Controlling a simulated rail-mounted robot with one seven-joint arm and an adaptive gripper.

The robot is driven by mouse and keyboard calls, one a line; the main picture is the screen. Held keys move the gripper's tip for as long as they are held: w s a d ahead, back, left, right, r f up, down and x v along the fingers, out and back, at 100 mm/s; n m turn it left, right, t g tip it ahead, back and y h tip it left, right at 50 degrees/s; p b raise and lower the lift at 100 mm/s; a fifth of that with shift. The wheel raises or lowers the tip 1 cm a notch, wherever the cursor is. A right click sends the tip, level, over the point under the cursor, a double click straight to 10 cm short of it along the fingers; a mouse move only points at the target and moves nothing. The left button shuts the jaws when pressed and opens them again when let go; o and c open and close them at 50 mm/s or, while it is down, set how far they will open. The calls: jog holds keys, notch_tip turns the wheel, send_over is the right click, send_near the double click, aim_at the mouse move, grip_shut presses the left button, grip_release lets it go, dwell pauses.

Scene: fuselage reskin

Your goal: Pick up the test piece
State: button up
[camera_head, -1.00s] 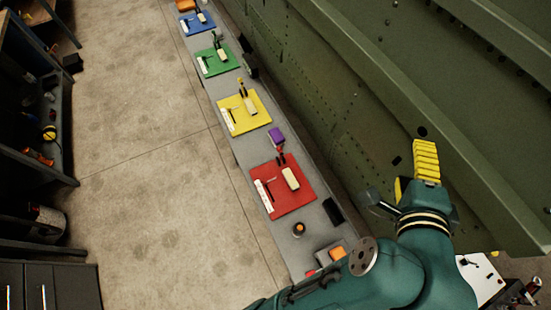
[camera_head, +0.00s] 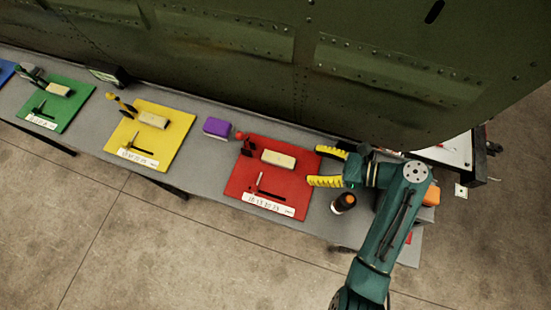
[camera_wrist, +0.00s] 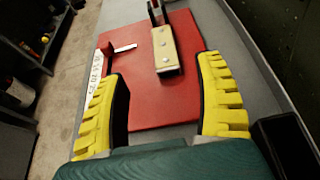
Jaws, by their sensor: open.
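A cream block (camera_head: 279,159), which may be the test piece, lies on the red board (camera_head: 297,182). In the wrist view the block (camera_wrist: 164,48) shows small round dots on its top and lies ahead, between the fingers. My gripper (camera_head: 314,166) has yellow ribbed fingers spread wide and holds nothing. It is at the right edge of the red board, with its fingers pointing at the block and a gap between them. In the wrist view my gripper (camera_wrist: 160,68) frames the block and the board.
A red-handled tool (camera_head: 243,142) is just left of the block. A dark cylinder (camera_head: 343,203) stands below my gripper. A purple block (camera_head: 216,127) and the yellow board (camera_head: 175,145) are farther left on the grey bench. The green fuselage wall (camera_head: 230,60) rises behind.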

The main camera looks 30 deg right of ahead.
aim_at(274, 157)
jog(key=b+x, duration=0.1)
jog(key=x, duration=0.6)
jog(key=shift+w+a+f, duration=0.1)
jog(key=shift+a+f, duration=0.1)
jog(key=shift+f, duration=0.05)
jog(key=b+x, duration=0.2)
jog(key=x, duration=0.3)
jog(key=shift+w+a, duration=0.1)
jog(key=shift+w, duration=0.3)
jog(key=shift+c, duration=0.3)
grip_shut()
